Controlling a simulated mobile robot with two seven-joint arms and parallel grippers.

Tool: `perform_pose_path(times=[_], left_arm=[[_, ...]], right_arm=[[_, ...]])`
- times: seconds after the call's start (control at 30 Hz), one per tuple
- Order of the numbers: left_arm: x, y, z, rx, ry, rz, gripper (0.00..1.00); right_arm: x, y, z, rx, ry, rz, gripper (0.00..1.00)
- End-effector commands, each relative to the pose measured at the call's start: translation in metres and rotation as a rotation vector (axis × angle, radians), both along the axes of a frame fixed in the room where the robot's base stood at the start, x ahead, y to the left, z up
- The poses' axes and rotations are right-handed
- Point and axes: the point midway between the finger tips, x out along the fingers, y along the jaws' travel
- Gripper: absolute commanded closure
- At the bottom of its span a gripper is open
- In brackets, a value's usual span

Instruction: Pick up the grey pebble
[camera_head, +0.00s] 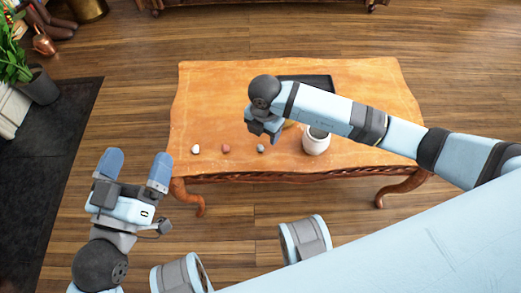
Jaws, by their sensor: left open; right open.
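The grey pebble (261,148) lies on the wooden table (215,95) near its front edge, the rightmost of a row of three small stones. My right gripper (264,138) points down just above and behind the grey pebble in the picture. It looks apart from the pebble, but the exact height gap is hard to judge. Its jaws are open, and the arm covers part of the table. My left gripper (135,168) is open and empty, off the table at its front left.
A reddish pebble (226,148) and a white pebble (195,149) lie left of the grey one. A white jar (316,142) stands close on the right. A dark tray (318,79) lies behind my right arm. The table's left part is clear.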

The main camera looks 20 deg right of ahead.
Motion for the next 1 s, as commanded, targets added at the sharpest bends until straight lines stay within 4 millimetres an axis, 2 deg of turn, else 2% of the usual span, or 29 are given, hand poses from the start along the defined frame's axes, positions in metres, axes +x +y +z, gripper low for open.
perform_pose_path(times=[0.03,0.27,0.4,0.53,0.67,0.87,1.0], left_arm=[[0.0,0.0,-0.006,0.005,0.008,-0.003,0.0],[0.001,-0.001,-0.016,0.02,0.038,-0.012,0.0],[0.002,-0.002,-0.036,0.047,0.085,-0.028,0.0],[0.002,-0.004,-0.048,0.068,0.125,-0.043,0.0],[0.001,-0.004,-0.052,0.078,0.143,-0.05,0.0],[0.001,-0.004,-0.051,0.079,0.145,-0.051,0.0],[0.001,-0.004,-0.051,0.079,0.145,-0.051,0.0]], right_arm=[[0.0,0.0,-0.01,0.001,0.001,0.0,0.37],[0.0,0.002,-0.026,0.001,0.0,0.001,0.37],[-0.001,0.01,-0.049,0.003,0.001,0.002,0.37],[-0.001,0.011,-0.064,0.002,0.0,0.001,0.37],[-0.001,0.011,-0.071,0.002,-0.001,0.001,0.37],[-0.001,0.011,-0.07,0.002,-0.001,0.001,0.37],[-0.001,0.011,-0.07,0.003,0.0,0.001,0.67]])
